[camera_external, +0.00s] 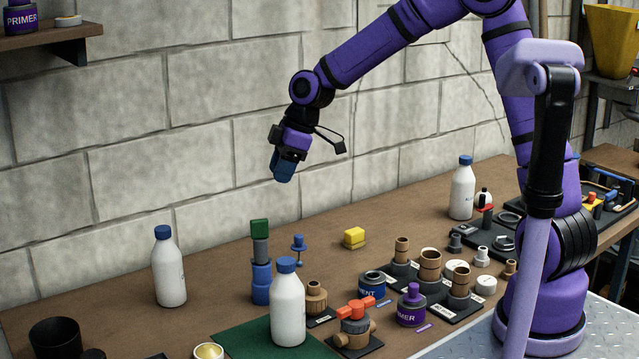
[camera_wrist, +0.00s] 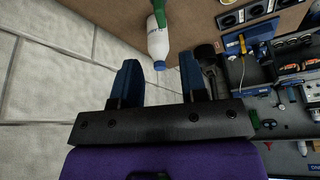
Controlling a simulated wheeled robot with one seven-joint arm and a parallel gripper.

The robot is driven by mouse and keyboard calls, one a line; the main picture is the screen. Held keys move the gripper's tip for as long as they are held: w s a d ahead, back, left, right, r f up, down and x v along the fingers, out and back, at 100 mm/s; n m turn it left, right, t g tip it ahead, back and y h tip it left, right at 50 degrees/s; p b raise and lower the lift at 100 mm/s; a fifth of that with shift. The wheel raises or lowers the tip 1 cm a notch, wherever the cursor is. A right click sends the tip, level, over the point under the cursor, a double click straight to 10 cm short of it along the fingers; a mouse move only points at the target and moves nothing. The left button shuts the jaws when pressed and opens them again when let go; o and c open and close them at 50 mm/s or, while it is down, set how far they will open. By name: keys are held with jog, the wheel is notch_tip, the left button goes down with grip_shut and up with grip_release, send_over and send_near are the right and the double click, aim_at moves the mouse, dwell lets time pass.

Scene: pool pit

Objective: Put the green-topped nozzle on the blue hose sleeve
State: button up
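The green-topped nozzle (camera_external: 260,238) has a green cap over a grey body. In the external view it stands upright on top of the blue hose sleeve (camera_external: 261,282), in line with it. The exact seating of the joint is too small to tell. My gripper (camera_external: 282,170) is high above the bench, up and slightly right of the nozzle in the picture, and apart from it. In the wrist view its two dark blue fingers (camera_wrist: 159,82) are spread with nothing held between them.
White blue-capped bottles (camera_external: 288,307) stand close around the sleeve, one in front and another at left (camera_external: 168,268). An orange-handled valve (camera_external: 355,325), brown fittings (camera_external: 430,267) and a yellow block (camera_external: 354,237) lie to the right. The wall (camera_external: 130,150) runs behind the bench.

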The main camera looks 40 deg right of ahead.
jog(key=s+d+r+m+t+h, duration=0.1)
jog(key=s+d+r+m+h, duration=0.1)
jog(key=s+d+r+m, duration=0.6)
jog(key=s+d+r+m+t+h, duration=0.15)
jog(key=s+d+r, duration=0.45)
jog(key=s+d, duration=0.65)
jog(key=s+d+m, duration=0.2)
jog(key=s+m, duration=0.2)
jog(key=s, duration=0.8)
jog(key=shift+s+d+f+t, duration=0.2)
jog(key=shift+s+d+t, duration=0.15)
jog(key=shift+t, duration=0.1)
jog(key=shift+h, duration=0.25)
